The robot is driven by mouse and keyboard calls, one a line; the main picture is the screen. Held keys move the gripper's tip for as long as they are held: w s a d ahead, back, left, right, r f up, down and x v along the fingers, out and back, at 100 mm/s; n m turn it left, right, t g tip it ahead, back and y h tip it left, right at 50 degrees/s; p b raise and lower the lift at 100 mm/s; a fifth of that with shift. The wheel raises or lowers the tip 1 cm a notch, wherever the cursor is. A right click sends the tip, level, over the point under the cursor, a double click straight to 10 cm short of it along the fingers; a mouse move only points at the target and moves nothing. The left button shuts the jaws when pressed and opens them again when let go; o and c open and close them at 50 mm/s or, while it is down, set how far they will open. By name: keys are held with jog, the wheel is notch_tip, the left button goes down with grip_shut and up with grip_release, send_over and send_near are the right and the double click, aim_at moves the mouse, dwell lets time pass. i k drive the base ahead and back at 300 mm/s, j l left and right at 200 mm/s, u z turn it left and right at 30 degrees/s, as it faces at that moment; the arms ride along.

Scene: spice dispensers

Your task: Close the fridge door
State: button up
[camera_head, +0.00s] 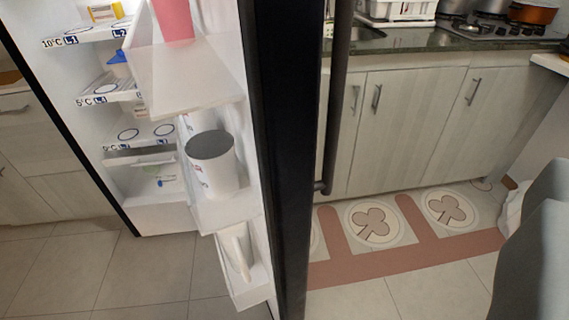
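The fridge door (290,130) stands open. Its dark edge runs nearly upright through the middle of the view. The door's inner side faces left, with white shelves holding a pink cup (174,20), a white container with a dark top (213,163) and a white jug (236,250). A long dark handle (334,100) is on the door's outer side. The fridge interior (130,80) is to the left, with several labelled shelves. A grey rounded shape (535,250) at the lower right edge may be part of my gripper. Its fingertips and opening cannot be made out.
Light wooden cabinets (410,120) with a dark countertop (400,43) stand behind the door at right. A stove with an orange pot (533,13) is on top. A patterned mat (400,235) lies on the tiled floor. The floor in front of the fridge is clear.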

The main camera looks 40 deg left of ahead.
aim_at(257, 63)
jog(key=i+l, duration=1.3)
jog(key=i+u, duration=0.1)
jog(key=u, duration=0.3)
jog(key=l+u, duration=0.1)
jog(key=u, duration=0.3)
jog(key=i+l+u, duration=0.1)
jog(key=u, duration=0.25)
jog(key=l+u, duration=0.15)
jog(key=u, duration=1.35)
jog(key=i+l, duration=0.05)
jog(key=l, duration=0.05)
